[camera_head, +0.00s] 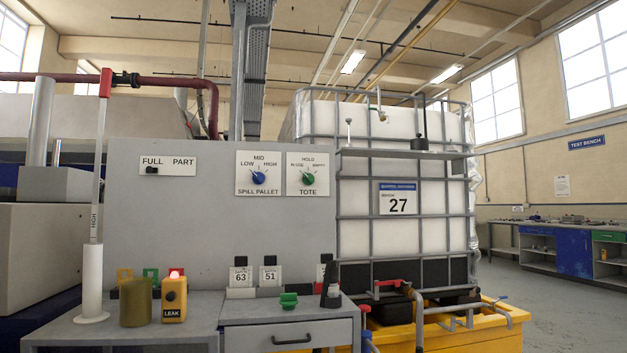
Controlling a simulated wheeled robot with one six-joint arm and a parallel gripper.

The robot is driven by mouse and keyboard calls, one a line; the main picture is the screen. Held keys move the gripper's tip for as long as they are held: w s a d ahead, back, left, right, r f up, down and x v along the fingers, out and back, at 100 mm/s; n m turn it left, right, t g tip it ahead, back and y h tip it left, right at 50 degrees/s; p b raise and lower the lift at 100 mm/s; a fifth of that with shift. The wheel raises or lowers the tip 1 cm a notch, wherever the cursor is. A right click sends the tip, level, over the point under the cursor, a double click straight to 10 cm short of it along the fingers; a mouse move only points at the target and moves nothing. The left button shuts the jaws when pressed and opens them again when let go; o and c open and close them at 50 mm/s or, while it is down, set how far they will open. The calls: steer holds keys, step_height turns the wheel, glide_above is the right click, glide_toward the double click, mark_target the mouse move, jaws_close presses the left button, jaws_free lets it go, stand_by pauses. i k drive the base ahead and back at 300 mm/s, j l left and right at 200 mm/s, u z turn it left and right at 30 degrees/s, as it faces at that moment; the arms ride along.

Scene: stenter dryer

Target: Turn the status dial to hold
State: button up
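The tote status dial is a green knob (308,179) on a white plate (307,189) marked TOTE, on the grey upright panel. HOLD is printed at the top of the plate, IN USE at the left and EMPTY at the right. The knob's pointer is small and seems to lean up and left, toward IN USE; I cannot be sure. Nothing covers the dial. My gripper is not in view.
A blue SPILL PALLET dial (258,177) sits just left of it. A FULL/PART slider (152,171) is farther left. Below, a grey bench (190,325) holds a LEAK lamp box (174,300), an olive cup (135,303) and tags. A caged white tote (395,235) stands right.

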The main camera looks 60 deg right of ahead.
mark_target(308, 178)
steer(key=z, duration=1.65)
